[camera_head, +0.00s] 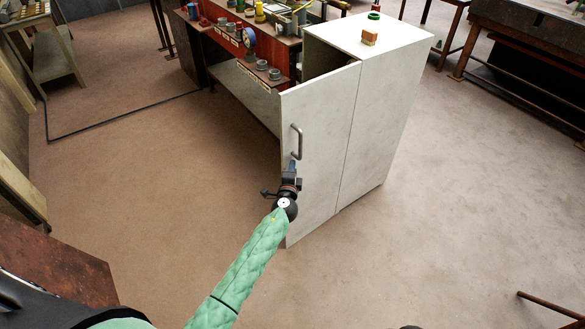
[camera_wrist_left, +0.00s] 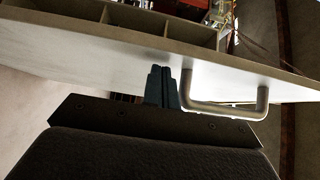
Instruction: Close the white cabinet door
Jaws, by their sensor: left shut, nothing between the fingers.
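The white cabinet (camera_head: 385,110) stands right of centre in the head view. Its white door (camera_head: 312,150) is swung open, with a dark gap showing under the top panel. A grey bar handle (camera_head: 297,141) is on the door's outer face. My left gripper (camera_head: 292,166) is shut and empty just below the handle, close to the door's face. In the left wrist view, the shut fingers (camera_wrist_left: 162,84) are beside the handle (camera_wrist_left: 228,110), near the door surface (camera_wrist_left: 120,55); whether they touch is unclear.
A wooden block (camera_head: 370,38) and a green ring (camera_head: 374,15) lie on the cabinet top. A red workbench (camera_head: 222,42) with several tools and cups stands behind the door. Other tables (camera_head: 518,30) stand at the back right. The floor (camera_head: 430,230) right of the cabinet is clear.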

